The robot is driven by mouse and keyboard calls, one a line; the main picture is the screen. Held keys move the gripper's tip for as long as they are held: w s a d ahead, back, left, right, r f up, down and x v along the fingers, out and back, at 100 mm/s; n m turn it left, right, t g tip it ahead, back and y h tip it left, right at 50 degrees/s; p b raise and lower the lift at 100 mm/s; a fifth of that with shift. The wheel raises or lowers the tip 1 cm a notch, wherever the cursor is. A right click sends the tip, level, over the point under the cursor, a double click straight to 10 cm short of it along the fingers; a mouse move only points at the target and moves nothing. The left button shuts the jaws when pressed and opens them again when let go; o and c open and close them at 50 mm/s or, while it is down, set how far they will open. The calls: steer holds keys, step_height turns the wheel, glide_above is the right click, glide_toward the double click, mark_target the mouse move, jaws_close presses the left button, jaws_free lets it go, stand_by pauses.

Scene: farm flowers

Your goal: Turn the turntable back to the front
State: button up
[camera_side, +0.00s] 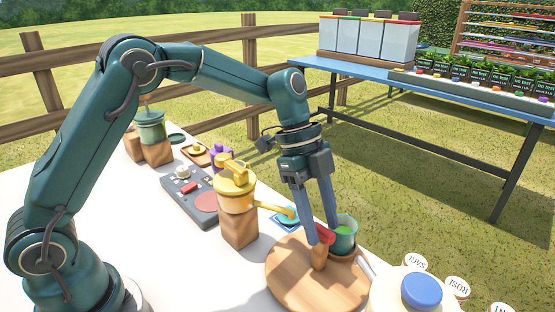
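The turntable (300,284) is a round wooden disc on the white table, near the bottom middle of the view. A wooden peg (319,257) stands up from it. A glass cup with green contents (344,236) stands at its far right side, in a wooden ring. My gripper (322,238) points down over the turntable with its fingers apart. A red piece (326,233) shows between the fingertips, just above the peg. I cannot tell whether the fingers touch the red piece or the peg.
A yellow pot with a spout (235,196) stands on a wooden block left of the turntable. A grey control panel (190,201) lies behind it. A cream jar with a blue lid (421,290) and round labelled tags (457,287) are at the lower right. A blue table (400,90) stands beyond.

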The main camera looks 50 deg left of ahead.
steer(key=shift+v, duration=2.55)
steer(key=s+a+r+n+t+y, duration=0.1)
steer(key=s+a+r+n+t, duration=0.2)
steer(key=s+r, duration=0.5)
steer(key=s+a+f+n+t+y, duration=0.2)
steer(key=s+a+f+n, duration=0.3)
steer(key=s+n, duration=0.4)
steer(key=f+n+y, duration=0.1)
steer(key=n, duration=0.5)
steer(key=shift+s+a+f+t, duration=0.25)
steer(key=shift+s+f+t, duration=0.05)
steer(key=shift+s+f, duration=0.05)
